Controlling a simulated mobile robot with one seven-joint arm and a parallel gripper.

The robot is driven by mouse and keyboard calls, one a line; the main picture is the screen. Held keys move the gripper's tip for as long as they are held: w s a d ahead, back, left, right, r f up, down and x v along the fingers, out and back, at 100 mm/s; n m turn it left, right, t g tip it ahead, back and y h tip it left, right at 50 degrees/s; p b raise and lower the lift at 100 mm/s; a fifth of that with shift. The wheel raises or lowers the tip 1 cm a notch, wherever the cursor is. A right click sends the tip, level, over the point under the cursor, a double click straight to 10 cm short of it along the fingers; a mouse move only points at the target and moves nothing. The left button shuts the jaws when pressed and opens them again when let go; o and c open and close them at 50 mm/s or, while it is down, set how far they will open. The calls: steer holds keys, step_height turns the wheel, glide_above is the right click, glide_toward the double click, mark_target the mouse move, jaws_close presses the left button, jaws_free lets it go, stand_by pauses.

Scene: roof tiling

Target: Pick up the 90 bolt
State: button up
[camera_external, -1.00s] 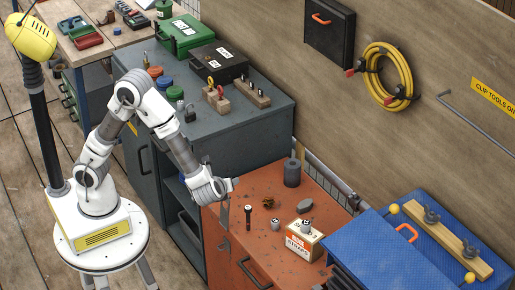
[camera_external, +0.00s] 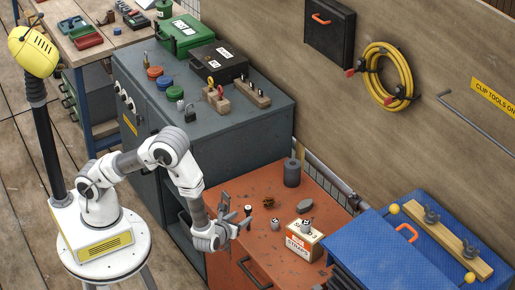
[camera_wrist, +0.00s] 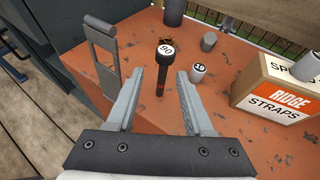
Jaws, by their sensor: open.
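The 90 bolt (camera_wrist: 161,79) stands upright on the orange bench top (camera_wrist: 140,120), with a dark shaft and a white round top marked 90. In the wrist view it appears between the two fingers of my gripper (camera_wrist: 159,76), beyond their tips. In the external view the bolt (camera_external: 248,210) is just beyond my gripper (camera_external: 236,224), which partly hides it. My gripper is open and empty, at the front left of the orange bench. I cannot tell whether the fingers touch the bolt.
A short grey piece marked with a number (camera_wrist: 198,74) stands right of the bolt, near the right finger. A straps box (camera_wrist: 280,90) is farther right. A grey metal plate piece (camera_wrist: 103,55) stands left. A dark cylinder (camera_external: 292,173) stands at the back.

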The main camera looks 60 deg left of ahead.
steer(key=b+x, duration=0.2)
steer(key=x, duration=0.6)
steer(key=shift+w+d+r, duration=0.1)
steer(key=shift+w+r, duration=0.05)
steer(key=shift+w, duration=0.15)
jaws_close()
